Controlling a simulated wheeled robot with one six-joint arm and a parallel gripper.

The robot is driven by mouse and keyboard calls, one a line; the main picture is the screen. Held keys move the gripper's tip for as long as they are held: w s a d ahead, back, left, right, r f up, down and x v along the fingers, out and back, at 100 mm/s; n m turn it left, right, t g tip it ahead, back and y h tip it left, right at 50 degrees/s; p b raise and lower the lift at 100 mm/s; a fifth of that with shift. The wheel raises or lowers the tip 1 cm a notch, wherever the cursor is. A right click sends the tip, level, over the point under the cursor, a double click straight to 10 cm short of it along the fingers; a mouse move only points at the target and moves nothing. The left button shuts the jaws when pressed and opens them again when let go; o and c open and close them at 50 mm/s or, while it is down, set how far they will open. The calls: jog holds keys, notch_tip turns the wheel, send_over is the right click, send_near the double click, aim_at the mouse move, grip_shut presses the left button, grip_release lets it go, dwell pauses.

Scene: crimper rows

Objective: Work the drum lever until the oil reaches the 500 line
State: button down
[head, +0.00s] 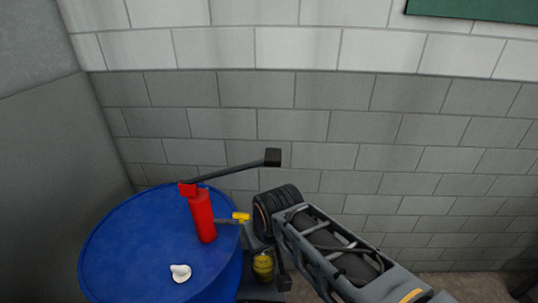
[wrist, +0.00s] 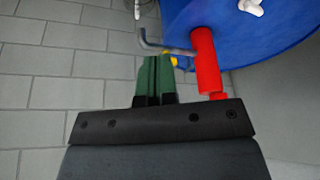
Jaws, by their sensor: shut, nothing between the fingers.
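A blue drum (head: 130,240) stands against the wall with a red pump (head: 202,215) upright on its top. The dark drum lever (head: 235,169) slopes up to the right from the pump head and ends in a black grip (head: 273,157). A container with yellow oil (head: 263,266) is beside the drum, partly hidden by my arm; I cannot read its lines or level. In the wrist view my gripper (wrist: 155,62) has green fingers shut and empty, left of the red pump (wrist: 205,65) and close to the grey spout (wrist: 168,48). The lever is not clear there.
A yellow fitting (head: 241,217) sits on the spout, and a small white object (head: 180,272) lies on the drum top. The grey block wall (head: 350,125) is behind the drum. Open space lies right of the lever grip.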

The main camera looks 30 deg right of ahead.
jog(key=w+d+r+m+g+p, duration=0.25)
jog(key=w+r+m+p, duration=0.35)
jog(key=r+m, duration=0.6)
jog(key=m+g+p, duration=0.2)
jog(key=m+p, duration=0.2)
jog(key=m, duration=1.2)
send_near(273, 153)
jog(key=shift+s+a+f+h, duration=0.15)
jog(key=shift+a+f+h, duration=0.15)
jog(key=shift+a+f, duration=0.35)
jog(key=m, duration=0.1)
jog(key=w+r+m, duration=0.1)
jog(key=shift+d+r+m+g+p, duration=0.1)
jog(key=shift+d+m+g+p, duration=0.2)
jog(key=shift+d+g+p, duration=0.1)
jog(key=f, duration=0.4)
jog(key=f+b, duration=0.1)
jog(key=f, duration=0.1)
jog(key=shift+s, duration=0.3)
jog(key=shift+d+f+b, duration=0.1)
jog(key=shift+f+b, duration=0.45)
